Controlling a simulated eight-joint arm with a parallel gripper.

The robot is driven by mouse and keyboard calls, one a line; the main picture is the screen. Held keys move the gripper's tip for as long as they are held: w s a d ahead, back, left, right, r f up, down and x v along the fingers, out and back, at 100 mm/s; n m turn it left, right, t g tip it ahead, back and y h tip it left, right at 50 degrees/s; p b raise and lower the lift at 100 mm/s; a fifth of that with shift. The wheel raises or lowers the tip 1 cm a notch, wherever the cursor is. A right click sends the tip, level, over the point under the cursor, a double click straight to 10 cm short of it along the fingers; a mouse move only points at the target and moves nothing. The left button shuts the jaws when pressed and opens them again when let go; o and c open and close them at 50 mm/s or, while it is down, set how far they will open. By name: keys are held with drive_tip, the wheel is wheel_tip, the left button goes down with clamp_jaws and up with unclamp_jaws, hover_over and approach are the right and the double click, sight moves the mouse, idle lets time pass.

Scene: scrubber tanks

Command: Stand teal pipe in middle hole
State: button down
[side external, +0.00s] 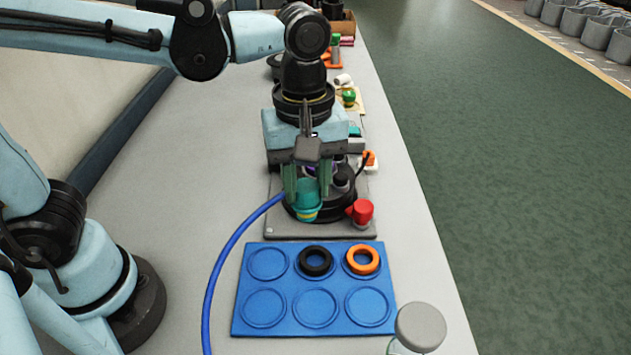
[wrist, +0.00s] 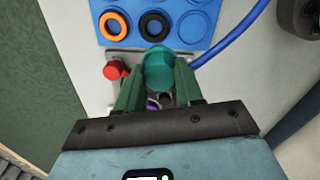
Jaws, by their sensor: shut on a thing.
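The teal pipe (side external: 308,200) is between the fingers of my gripper (side external: 306,188), which is shut on it. It looks roughly upright in the side external view, with a yellowish band near its lower end. In the wrist view the teal pipe (wrist: 158,66) shows between the green fingers of my gripper (wrist: 158,86). The pipe is at the front of a dark round unit (side external: 341,198) on a grey base plate (side external: 290,228). I cannot tell whether the pipe touches the unit. The middle hole cannot be made out behind the gripper and pipe.
A red knob (side external: 362,211) stands close on the right. In front lies a blue tray (side external: 240,318) with round recesses, holding a black ring (side external: 316,261) and an orange ring (side external: 361,259). A blue hose (side external: 226,250) curves along the left. A grey-lidded jar (side external: 420,327) stands at front right.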

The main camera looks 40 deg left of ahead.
drive_tip(key=w+a+r+n, duration=0.3)
drive_tip(key=w+a+r, duration=0.2)
drive_tip(key=w+a, duration=0.55)
wheel_tip(320, 180, down, 6)
drive_tip(key=w+d, duration=0.1)
drive_tip(key=shift+w+d+r, duration=0.15)
drive_tip(key=shift+w+d, duration=0.05)
drive_tip(key=shift+w, duration=0.15)
drive_tip(key=shift+f, duration=1.5)
idle(2.0)
unclamp_jaws()
idle(0.6)
idle(0.4)
wheel_tip(320, 180, up, 7)
idle(1.0)
